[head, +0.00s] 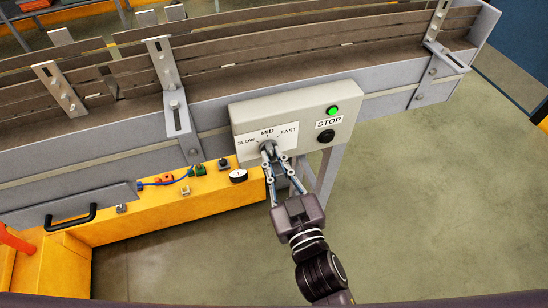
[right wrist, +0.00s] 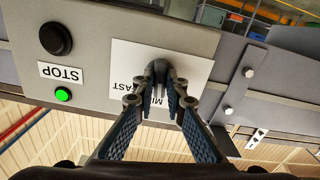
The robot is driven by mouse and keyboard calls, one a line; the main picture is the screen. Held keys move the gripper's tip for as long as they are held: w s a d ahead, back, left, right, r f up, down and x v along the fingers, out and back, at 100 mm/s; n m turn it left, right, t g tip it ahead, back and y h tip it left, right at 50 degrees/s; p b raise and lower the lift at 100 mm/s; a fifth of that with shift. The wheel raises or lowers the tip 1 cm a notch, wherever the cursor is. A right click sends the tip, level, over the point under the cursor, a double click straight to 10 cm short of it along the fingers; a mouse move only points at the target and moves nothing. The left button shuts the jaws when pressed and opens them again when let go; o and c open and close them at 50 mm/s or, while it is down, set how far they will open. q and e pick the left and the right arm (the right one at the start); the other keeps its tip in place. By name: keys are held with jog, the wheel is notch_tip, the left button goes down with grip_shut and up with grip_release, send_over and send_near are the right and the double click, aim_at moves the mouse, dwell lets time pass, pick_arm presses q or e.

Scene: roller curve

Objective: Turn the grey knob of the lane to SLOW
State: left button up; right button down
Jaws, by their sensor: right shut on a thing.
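The grey knob (head: 266,146) sits on the front of a light grey control box (head: 345,97), below a white label (head: 285,129) reading SLOW, MID and FAST. My right gripper (head: 269,155) reaches up from below and is shut on the knob. In the right wrist view, which shows the box upside down, the knob (right wrist: 158,72) stands between the two fingertips (right wrist: 160,98). The fingers cover part of the label there. I cannot tell exactly which mark the knob points to. My left gripper is not in view.
A green lit button (head: 333,111) and a black button (head: 326,136) marked STOP sit right of the knob. The conveyor lane (head: 250,67) runs behind the box. A yellow ledge (head: 160,203) with small fittings lies at left. The floor (head: 430,200) at right is clear.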

jog(key=n, duration=0.3)
jog(key=shift+p, duration=0.4)
jog(key=shift+n+p, duration=0.3)
jog(key=shift+n, duration=1.7)
jog(key=c, duration=2)
grip_release()
jog(key=shift+o, duration=0.2)
jog(key=v, duration=1.2)
